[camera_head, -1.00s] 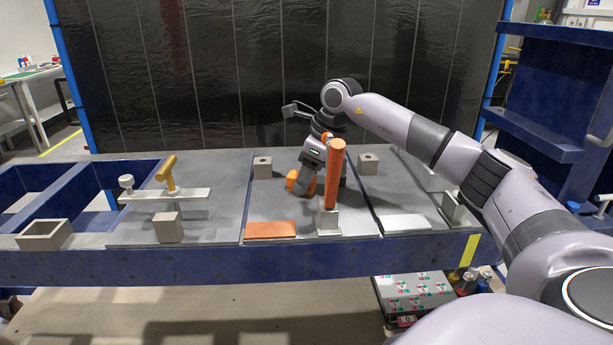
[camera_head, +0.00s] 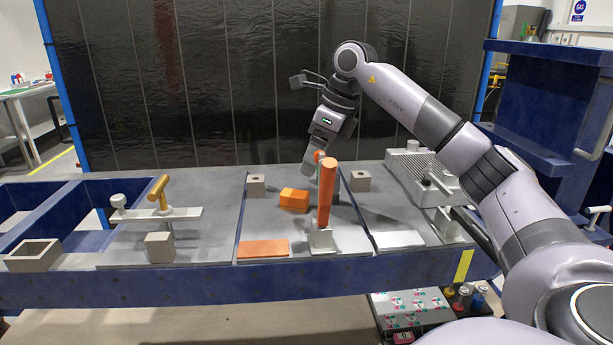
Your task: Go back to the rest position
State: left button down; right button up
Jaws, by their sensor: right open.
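My right gripper (camera_head: 312,165) is raised above the back of the middle panel. Its fingers point down and to the left and are partly hidden behind the top of an orange post. It holds nothing that I can see. An orange block (camera_head: 294,199) lies on the middle panel below and to the left of the gripper, apart from it. The orange post (camera_head: 327,192) stands slightly tilted in a light grey base (camera_head: 321,239) at the front of the panel. My left gripper is not in view.
Small grey-beige blocks (camera_head: 256,186) and (camera_head: 360,181) stand at the back. An orange plate (camera_head: 263,249) lies at the front. A yellow-handled clamp (camera_head: 158,190) is on the left. A ribbed grey fixture (camera_head: 410,175) is near my right arm. A blue shelf (camera_head: 545,130) stands at right.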

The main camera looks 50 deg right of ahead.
jog(key=shift+v, duration=1.1)
